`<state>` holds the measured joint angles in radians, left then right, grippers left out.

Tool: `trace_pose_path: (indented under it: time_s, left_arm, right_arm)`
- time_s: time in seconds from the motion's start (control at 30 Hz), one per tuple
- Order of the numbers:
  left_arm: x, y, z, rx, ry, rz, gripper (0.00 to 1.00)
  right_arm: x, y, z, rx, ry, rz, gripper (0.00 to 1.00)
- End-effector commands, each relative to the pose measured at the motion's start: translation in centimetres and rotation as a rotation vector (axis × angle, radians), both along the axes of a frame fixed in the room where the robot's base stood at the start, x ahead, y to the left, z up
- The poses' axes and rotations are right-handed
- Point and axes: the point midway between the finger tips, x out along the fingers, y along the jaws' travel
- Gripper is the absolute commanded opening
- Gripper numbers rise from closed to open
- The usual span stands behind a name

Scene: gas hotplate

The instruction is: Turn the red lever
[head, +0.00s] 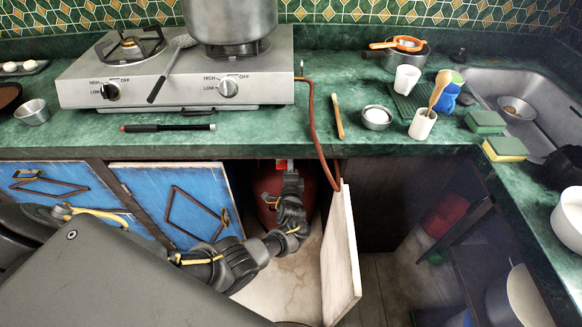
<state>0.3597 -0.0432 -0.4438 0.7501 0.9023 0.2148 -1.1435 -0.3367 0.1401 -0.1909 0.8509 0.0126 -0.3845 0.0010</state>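A small bright red piece, which looks like the red lever (281,164), shows just under the counter edge at the top of the open cabinet. A dark red gas cylinder (264,188) stands behind it in shadow, partly hidden by my arm. My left gripper (291,176) reaches into the cabinet, with its tip close beside and just below the red lever. I cannot tell whether it touches the lever or whether its fingers are open. My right gripper is not in view.
An open pale cabinet door (341,255) stands right of my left arm. A red-brown hose (318,135) hangs from the hotplate (180,75) over the counter (270,140). Blue cabinet doors (180,195) are on the left. Several kitchen items stand on the counter above.

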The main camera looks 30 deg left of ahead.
Motion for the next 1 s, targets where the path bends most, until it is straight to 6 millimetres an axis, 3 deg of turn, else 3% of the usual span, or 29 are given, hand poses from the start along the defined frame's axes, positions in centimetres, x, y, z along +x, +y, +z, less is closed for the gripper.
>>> trace_pose_path:
  time_s: [0.13,0.47,0.63,1.0]
  left_arm:
    - [0.0,0.0,0.0,0.0,0.0,0.0,0.33]
    - [-0.4,-0.2,0.0,0.0,0.001,-0.001,0.33]
    - [-2.7,-1.3,0.1,-0.002,0.002,-0.001,0.33]
    - [-8.6,-4.2,0.0,-0.002,0.0,-0.001,0.33]
  right_arm:
    - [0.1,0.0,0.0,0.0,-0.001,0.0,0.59]
    - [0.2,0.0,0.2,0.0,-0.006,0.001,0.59]
    - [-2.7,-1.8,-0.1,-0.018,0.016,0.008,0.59]
    - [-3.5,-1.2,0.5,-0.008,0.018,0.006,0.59]
